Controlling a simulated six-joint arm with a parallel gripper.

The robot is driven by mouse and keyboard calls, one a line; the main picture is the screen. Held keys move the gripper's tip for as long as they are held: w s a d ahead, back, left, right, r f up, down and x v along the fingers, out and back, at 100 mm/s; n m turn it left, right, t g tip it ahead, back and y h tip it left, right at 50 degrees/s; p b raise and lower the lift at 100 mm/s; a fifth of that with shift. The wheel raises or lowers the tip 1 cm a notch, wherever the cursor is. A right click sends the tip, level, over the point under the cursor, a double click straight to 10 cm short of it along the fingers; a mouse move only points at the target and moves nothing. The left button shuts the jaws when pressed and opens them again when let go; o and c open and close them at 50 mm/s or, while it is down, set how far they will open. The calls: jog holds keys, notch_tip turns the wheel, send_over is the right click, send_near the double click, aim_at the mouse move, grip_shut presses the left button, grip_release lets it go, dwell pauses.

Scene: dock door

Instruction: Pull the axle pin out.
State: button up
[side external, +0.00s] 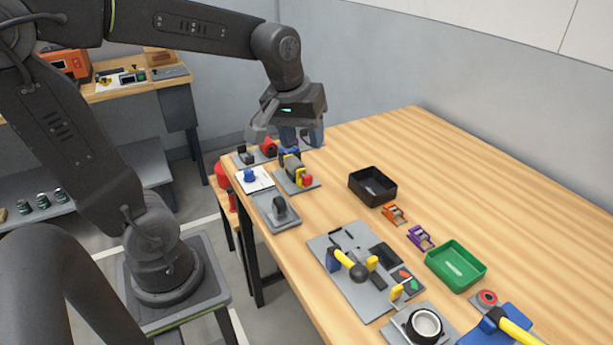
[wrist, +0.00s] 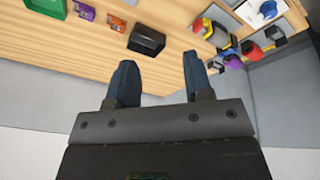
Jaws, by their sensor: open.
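A grey plate (side external: 312,187) near the back left of the bench carries a fixture with yellow uprights and a dark roller (side external: 292,167). A red knob (side external: 307,181) sits at its near end; it looks like the head of the axle pin, but the pin's shaft is hidden. The fixture also shows at the upper right of the wrist view, with its red part (wrist: 207,28) small. My gripper (side external: 302,141) is above and behind the fixture, apart from the red knob. In the wrist view my gripper (wrist: 160,62) has its two fingers apart with nothing between them.
A black tray (side external: 372,187) stands right of the fixture. A grey plate with a dark knob (side external: 279,208) and a white sheet with a blue knob (side external: 250,176) lie left. Another red-and-black fixture (side external: 266,147) is behind. Bare bench lies beyond the tray.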

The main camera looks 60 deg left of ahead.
jog(key=shift+o, duration=0.6)
jog(key=w+a+f+n+g, duration=0.1)
jog(key=w+a+f+n, duration=0.1)
jog(key=w+a+n, duration=0.2)
jog(key=shift+w+a+f+n+g, duration=0.35)
jog(key=shift+w+a+n, duration=0.1)
jog(key=shift+a, duration=0.5)
jog(key=n+g, duration=0.2)
jog(key=n, duration=0.3)
send_over(308, 176)
notch_tip(308, 176, down, 5)
jog(key=shift+t+h, duration=0.25)
jog(key=shift+h, duration=0.15)
notch_tip(308, 176, down, 14)
jog(key=shift+a+r, duration=0.1)
jog(key=shift+a, duration=0.05)
jog(key=shift+c, duration=0.3)
grip_shut()
